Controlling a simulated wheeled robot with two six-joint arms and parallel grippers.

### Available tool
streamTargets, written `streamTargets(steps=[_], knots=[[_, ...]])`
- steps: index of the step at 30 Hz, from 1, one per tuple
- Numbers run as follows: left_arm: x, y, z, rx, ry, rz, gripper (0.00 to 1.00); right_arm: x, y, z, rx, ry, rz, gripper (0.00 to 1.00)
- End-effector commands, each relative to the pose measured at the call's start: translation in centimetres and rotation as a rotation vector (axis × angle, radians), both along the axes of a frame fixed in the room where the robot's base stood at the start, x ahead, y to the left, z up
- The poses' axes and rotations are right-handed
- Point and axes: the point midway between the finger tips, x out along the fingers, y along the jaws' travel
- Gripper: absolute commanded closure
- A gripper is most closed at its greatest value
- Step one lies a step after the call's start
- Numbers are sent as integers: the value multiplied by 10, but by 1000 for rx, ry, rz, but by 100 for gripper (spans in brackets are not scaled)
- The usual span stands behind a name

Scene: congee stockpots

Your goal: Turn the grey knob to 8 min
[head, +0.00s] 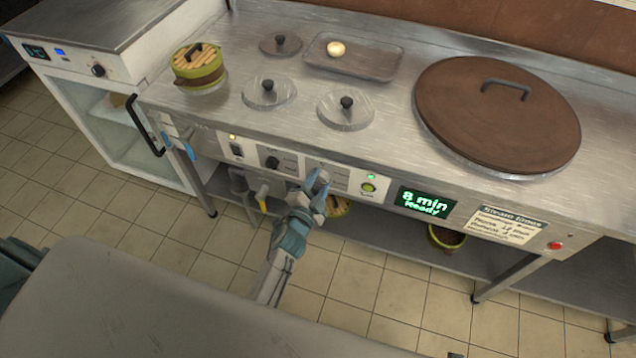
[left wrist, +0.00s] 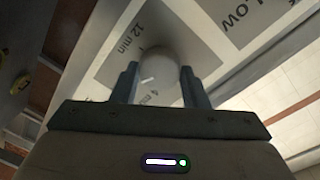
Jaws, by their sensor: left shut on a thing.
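My left gripper (head: 316,186) reaches the front panel of the steel counter, and its fingers are closed around the grey knob. In the left wrist view the grey knob (left wrist: 158,64) sits between the two fingers of the left gripper (left wrist: 158,84), with a pale pointer mark on its face. The printed labels "12 min" and "4" show beside it; the other dial labels are hidden or unreadable. In the head view the fingers mostly cover the knob. The green display (head: 425,202) reads "8 min Ready". My right gripper is not in view.
A black knob (head: 272,162) is left of the gripper, and a lit green button (head: 369,187) is right of it. A steam-times sign (head: 507,225) and red button (head: 554,246) are farther right. Lidded pots, a steamer (head: 198,68) and a tray (head: 375,65) stand on top.

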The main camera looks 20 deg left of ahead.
Motion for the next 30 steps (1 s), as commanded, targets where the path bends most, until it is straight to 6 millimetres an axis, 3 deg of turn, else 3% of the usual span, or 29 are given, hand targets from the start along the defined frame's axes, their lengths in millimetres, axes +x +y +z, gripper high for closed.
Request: streamTargets(steps=[10, 26, 27, 30], knots=[[0, -1, -1, 135, -4, 0, 82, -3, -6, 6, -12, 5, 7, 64], [-1, -1, -1, 158, -4, -1, 82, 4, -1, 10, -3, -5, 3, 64], [-1, -1, -1, 158, -4, -1, 56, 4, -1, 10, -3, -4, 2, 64], [0, -1, -1, 158, -4, -1, 38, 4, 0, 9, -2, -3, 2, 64]])
